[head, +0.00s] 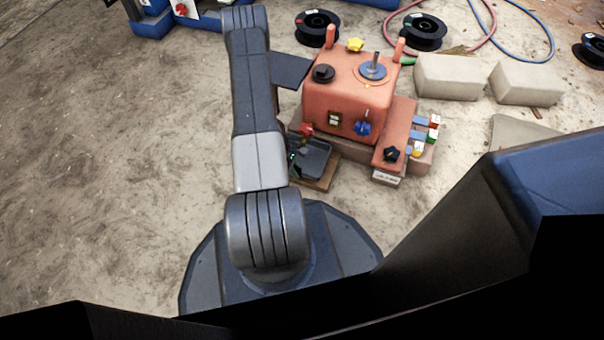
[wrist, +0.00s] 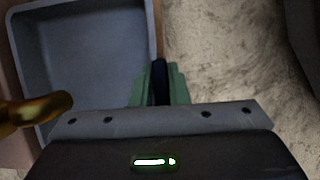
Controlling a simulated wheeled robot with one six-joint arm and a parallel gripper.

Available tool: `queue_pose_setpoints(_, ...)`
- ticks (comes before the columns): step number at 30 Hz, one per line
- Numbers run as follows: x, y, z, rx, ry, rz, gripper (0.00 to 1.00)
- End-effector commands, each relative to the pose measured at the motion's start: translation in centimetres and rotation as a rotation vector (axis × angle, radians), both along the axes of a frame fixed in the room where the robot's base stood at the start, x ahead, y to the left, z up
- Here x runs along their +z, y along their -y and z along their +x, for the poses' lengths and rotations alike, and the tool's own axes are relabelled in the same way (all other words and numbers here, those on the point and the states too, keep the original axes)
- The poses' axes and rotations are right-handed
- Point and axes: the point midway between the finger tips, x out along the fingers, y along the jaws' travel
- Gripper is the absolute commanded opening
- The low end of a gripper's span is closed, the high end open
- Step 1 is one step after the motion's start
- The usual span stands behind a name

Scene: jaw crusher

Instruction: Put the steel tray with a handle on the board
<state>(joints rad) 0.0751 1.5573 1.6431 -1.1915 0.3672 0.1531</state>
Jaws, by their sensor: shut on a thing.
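The steel tray (wrist: 95,55) is a grey, empty, shallow box with rounded corners, filling the upper left of the wrist view. My gripper (wrist: 160,88) has its green fingers closed on the dark handle at the tray's right side. In the head view the tray (head: 315,157) shows beside the orange machine, partly hidden by my arm. The wooden board (head: 329,178) shows under and beside the tray; I cannot tell whether the tray touches it.
The orange jaw crusher (head: 345,100) stands right behind the tray, with knobs and levers. A brass-coloured rounded part (wrist: 35,112) juts over the tray's left side. Pale blocks (head: 450,76) and black reels (head: 318,28) lie farther back. The ground at left is clear.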

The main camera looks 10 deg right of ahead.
Motion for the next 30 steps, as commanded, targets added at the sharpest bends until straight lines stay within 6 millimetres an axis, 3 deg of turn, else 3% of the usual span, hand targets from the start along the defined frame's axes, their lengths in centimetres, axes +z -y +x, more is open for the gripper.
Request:
queue_pose_setpoints(14, -0.8, 0.3, -0.2, 0.002, 0.0, 0.0, 0.0)
queue_pose_setpoints(15, -0.89, 0.3, -0.21, 0.002, -0.001, 0.0, 0.16)
queue_pose_setpoints(18, -0.85, 0.3, -0.2, 0.002, 0.0, 0.0, 0.36)
queue_pose_setpoints(30, 0.01, 0.13, -0.04, 0.003, 0.001, -0.001, 0.36)
